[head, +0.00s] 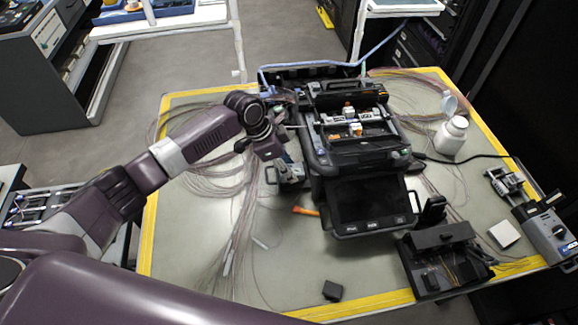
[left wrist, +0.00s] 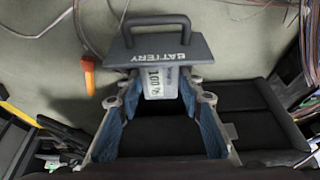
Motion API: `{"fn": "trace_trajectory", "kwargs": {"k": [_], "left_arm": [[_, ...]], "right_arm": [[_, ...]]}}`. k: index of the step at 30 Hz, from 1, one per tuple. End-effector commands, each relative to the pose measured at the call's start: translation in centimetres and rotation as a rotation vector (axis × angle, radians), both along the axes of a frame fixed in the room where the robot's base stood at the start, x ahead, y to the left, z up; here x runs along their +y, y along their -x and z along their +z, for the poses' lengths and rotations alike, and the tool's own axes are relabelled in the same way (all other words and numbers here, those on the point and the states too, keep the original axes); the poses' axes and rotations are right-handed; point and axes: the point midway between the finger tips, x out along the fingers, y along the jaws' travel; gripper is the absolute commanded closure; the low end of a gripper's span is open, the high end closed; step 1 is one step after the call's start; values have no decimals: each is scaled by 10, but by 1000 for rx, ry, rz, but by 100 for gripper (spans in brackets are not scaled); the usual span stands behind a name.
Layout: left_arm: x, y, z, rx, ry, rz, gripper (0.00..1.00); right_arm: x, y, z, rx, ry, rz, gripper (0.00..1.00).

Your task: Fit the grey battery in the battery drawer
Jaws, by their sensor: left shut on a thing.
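My left gripper (head: 287,172) is at the left side of the black fusion splicer (head: 370,205). In the left wrist view its blue-padded fingers (left wrist: 162,85) are shut on a light grey battery (left wrist: 160,82) marked "100 %". The battery drawer (left wrist: 158,42), a dark front with a handle and the word BATTERY, is right behind the battery. The drawer's front stands out from the splicer's side. The battery is at the drawer's inner side; how deep it sits is hidden by the fingers. My right gripper is not in view.
A dark block (head: 332,290) lies at the table's front edge. An orange-handled tool (head: 305,211) lies beside the splicer. Loose fibres spread over the mat on the left. A white bottle (head: 451,135), a black device (head: 445,262) and a grey device (head: 548,230) stand at the right.

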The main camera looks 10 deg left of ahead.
Motion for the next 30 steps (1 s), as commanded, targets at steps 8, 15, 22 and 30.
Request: {"fn": "trace_trajectory", "kwargs": {"k": [8,15,22,30], "left_arm": [[-1,-1,0,-3,2,0,100],[-1,0,0,-2,1,0,50],[0,0,-1,0,1,0,45],[6,2,13,-2,-1,1,45]], "right_arm": [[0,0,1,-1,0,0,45],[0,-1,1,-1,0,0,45],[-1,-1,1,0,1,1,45],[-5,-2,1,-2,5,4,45]]}}
